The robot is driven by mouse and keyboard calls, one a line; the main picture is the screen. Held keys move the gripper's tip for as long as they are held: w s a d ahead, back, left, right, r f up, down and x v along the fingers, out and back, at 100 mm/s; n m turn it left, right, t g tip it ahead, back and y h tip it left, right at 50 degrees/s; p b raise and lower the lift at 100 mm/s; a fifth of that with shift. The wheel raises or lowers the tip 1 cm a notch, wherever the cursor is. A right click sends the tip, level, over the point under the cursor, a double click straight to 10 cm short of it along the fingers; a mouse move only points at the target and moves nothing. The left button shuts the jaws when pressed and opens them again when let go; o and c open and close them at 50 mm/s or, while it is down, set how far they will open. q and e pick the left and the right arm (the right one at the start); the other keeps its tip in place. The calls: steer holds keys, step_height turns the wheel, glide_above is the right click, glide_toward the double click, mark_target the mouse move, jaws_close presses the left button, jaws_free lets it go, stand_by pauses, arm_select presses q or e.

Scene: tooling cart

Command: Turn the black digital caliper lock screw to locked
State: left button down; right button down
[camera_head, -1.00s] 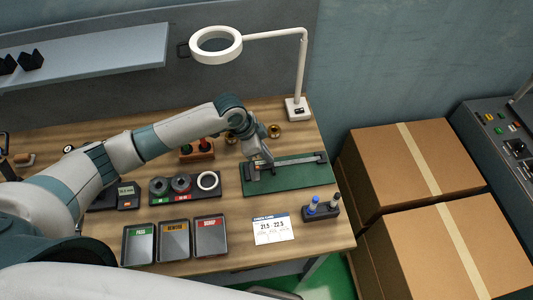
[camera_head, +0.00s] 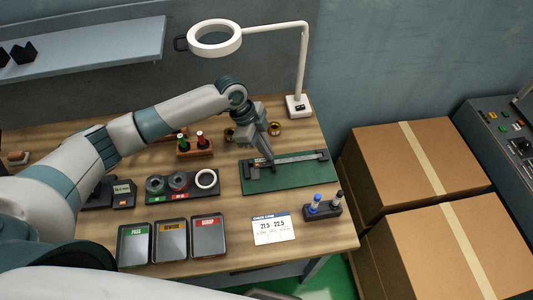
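The digital caliper (camera_head: 300,157) lies along the back part of a green mat (camera_head: 290,178) at the right of the bench. Its lock screw is too small to make out. My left gripper (camera_head: 269,160) points down at the caliper's left-middle part, its tips at or just above it. Whether the fingers are apart or touch the caliper cannot be made out. My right gripper is not in view.
The white ring lamp (camera_head: 214,38) hangs behind my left arm. Cardboard boxes (camera_head: 420,165) stand right of the bench.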

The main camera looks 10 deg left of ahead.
arm_select(q)
steer(key=m+b, duration=0.1)
steer(key=m+g+b, duration=0.1)
steer(key=m+b, duration=0.1)
steer(key=shift+w+d+f+m, duration=0.1)
steer(key=shift+w+f+m, duration=0.15)
steer(key=shift+m, duration=0.15)
steer(key=m+b, duration=0.1)
steer(key=m+g+y+b, duration=0.1)
steer(key=m+b, duration=0.1)
steer(key=shift+w+m+g, duration=0.15)
steer(key=shift+m+g, duration=0.15)
steer(key=m+b, duration=0.1)
steer(key=m+y+b, duration=0.1)
steer(key=m, duration=0.1)
steer(key=shift+w+d+r+m+g, duration=0.1)
steer(key=shift+d+m+g, duration=0.05)
steer(key=shift+m+g, duration=0.2)
steer(key=shift+d+r+m+g+y+b, duration=0.1)
steer(key=shift+m+g+y+b, duration=0.35)
steer(key=shift+m+b, duration=0.6)
steer(key=shift+m, duration=0.3)
steer(key=c, duration=2)
jaws_free()
